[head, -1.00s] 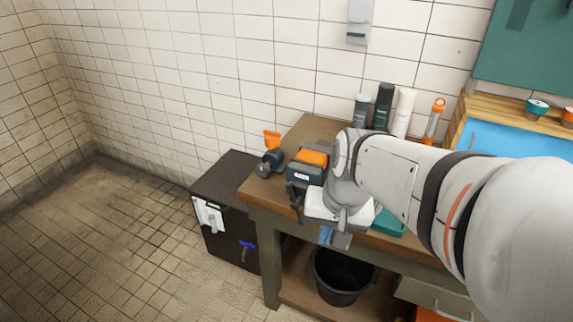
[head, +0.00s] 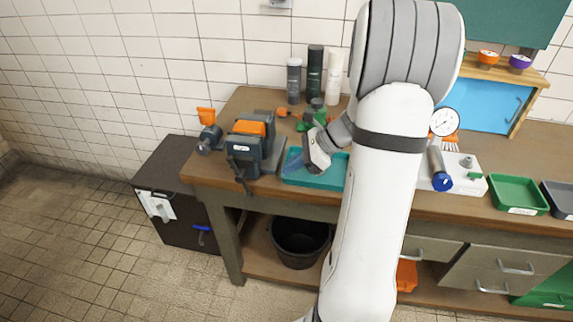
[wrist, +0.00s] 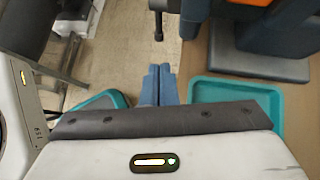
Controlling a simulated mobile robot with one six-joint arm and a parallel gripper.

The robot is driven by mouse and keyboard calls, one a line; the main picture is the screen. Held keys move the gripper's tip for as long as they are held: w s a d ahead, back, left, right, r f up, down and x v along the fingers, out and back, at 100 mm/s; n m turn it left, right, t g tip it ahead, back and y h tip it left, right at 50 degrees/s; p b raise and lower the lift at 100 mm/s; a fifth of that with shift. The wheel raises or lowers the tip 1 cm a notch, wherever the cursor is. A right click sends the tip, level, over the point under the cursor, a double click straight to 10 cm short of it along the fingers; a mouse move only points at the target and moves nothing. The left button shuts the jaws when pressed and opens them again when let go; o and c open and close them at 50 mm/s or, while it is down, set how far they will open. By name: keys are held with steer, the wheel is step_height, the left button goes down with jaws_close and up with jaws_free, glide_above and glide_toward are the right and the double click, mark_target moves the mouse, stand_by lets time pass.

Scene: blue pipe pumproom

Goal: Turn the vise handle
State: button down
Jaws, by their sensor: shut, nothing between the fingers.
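The dark blue-grey vise (head: 245,150) with an orange top stands near the left end of the workbench. Its dark handle (head: 240,178) hangs at the front, over the bench edge. In the wrist view, the vise body (wrist: 265,40) fills the top right and the handle end (wrist: 157,20) shows at the top middle. My gripper (head: 290,163) is to the right of the vise, above the left part of a teal tray, and apart from the handle. In the wrist view, its two blue fingers (wrist: 159,80) are together and hold nothing.
The teal tray (head: 310,183) lies right of the vise. Bottles (head: 314,75) stand behind it. A small clamp-like tool (head: 209,135) with an orange top is left of the vise. A black bucket (head: 300,240) sits below.

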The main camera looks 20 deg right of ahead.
mark_target(241, 175)
steer(key=a+r+x, duration=0.1)
steer(key=x, duration=0.9)
steer(key=shift+w+a+f+p, duration=0.2)
steer(key=shift+w+a+p, duration=0.1)
steer(key=shift+p, duration=0.15)
